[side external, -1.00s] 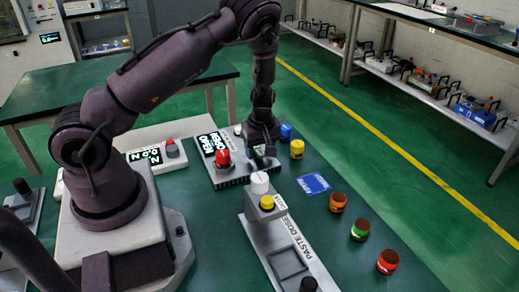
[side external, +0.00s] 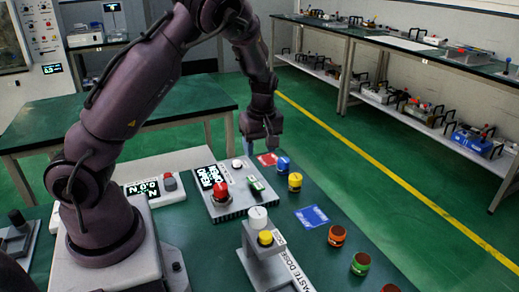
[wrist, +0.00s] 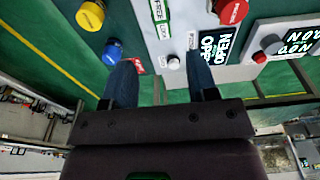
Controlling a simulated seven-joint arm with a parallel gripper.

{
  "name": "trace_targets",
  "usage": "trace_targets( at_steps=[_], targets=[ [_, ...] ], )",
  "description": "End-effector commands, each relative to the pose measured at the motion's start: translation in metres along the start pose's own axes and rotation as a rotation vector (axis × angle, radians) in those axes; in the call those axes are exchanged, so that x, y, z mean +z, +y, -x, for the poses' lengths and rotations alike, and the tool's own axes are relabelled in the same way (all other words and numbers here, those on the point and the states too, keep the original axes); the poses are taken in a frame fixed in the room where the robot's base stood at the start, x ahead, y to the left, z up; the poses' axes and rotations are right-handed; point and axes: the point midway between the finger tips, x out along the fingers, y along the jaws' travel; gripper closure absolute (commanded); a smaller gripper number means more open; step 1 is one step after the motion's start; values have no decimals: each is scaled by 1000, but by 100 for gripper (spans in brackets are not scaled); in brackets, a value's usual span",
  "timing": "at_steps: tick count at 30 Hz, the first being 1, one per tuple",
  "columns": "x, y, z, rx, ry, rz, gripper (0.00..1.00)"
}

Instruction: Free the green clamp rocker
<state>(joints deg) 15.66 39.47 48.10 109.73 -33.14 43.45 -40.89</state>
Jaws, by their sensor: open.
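The green clamp rocker (side external: 256,184) sits on a grey control unit (side external: 232,207), right of the red knob. In the wrist view the rocker (wrist: 163,12) is at the top edge, partly cut off, between the labels FREE and LOCK. I cannot tell which end is pressed. My gripper (side external: 261,143) is open and empty, raised above and beyond the unit's far end, clear of the rocker. In the wrist view its two fingers (wrist: 161,70) point towards the unit, with a wide gap between them.
On the unit are a red knob (side external: 220,190), a white button (side external: 237,164) and a display (side external: 209,176) reading OPEN in the wrist view. Blue (side external: 283,164) and yellow (side external: 295,181) containers stand to the right. A paste doser (side external: 258,250) stands in front.

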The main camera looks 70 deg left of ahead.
Motion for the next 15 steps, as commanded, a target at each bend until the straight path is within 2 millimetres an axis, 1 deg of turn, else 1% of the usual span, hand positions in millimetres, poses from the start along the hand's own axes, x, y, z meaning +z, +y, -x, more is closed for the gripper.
trace_targets(
  at_steps=[2, 4, 6, 9, 10, 12, 15],
  targets=[
    [0, 0, 0, 0, 0, 0, 47],
    [-5, -2, -1, -1, 0, 13, 47],
    [-17, -6, -2, 0, -8, 46, 47],
    [-32, -6, -3, 6, -45, 71, 47],
    [-35, -5, -2, 6, -60, 67, 47],
    [-37, -3, -1, 8, -91, 50, 47],
    [-29, 1, -4, 0, -120, 0, 47]
  ],
)
